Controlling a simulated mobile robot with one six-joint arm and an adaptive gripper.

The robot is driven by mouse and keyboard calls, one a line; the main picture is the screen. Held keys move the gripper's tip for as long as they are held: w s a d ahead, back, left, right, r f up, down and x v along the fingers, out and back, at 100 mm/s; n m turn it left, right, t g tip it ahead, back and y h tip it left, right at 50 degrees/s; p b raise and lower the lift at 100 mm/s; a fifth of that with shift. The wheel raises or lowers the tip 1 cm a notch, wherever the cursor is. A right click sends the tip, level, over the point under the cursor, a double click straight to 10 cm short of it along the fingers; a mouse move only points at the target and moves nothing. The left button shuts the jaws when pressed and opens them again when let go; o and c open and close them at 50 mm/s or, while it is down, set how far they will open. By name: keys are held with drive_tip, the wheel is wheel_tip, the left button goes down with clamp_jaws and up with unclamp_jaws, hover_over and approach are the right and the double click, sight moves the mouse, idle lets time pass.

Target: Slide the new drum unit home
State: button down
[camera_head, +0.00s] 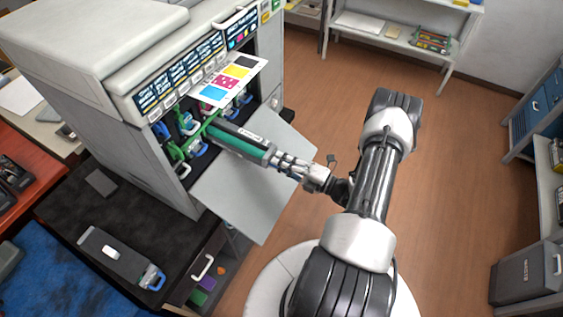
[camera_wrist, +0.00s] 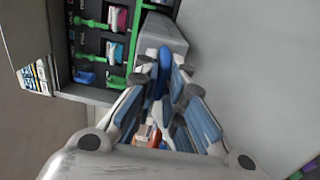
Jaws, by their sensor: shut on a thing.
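The new drum unit (camera_head: 238,143) is a long dark grey and green body. Its far end is at the printer's open bay, apparently partly inside a slot; how deep cannot be told. In the wrist view the drum unit's grey body (camera_wrist: 163,35) extends ahead toward the bay, with its blue handle (camera_wrist: 163,68) between my fingers. My gripper (camera_head: 283,163) is shut on that handle, and it also shows in the wrist view (camera_wrist: 165,85). The printer (camera_head: 120,115) stands at the left, with green and blue latches (camera_wrist: 117,50) on the bay's slots.
The printer's front door (camera_head: 250,210) is folded down below the drum unit. A colour-patch card (camera_head: 228,82) juts out above the bay. Another grey unit with a blue handle (camera_head: 115,252) lies on the dark surface at lower left. The floor (camera_head: 300,90) behind my arm is clear.

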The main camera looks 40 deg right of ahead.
sight(225, 133)
drive_tip(key=shift+r+p, duration=0.75)
drive_tip(key=shift+r, duration=0.5)
drive_tip(key=shift+f+b+x, duration=0.15)
drive_tip(key=shift+b+x, duration=0.5)
drive_tip(key=shift+x, duration=2.85)
drive_tip(key=shift+f+b+x, duration=0.2)
drive_tip(key=shift+b+x, duration=0.5)
drive_tip(key=shift+x, duration=2.8)
drive_tip(key=shift+f+b+x, duration=0.15)
drive_tip(key=shift+b+x, duration=0.5)
drive_tip(key=shift+x, duration=2.9)
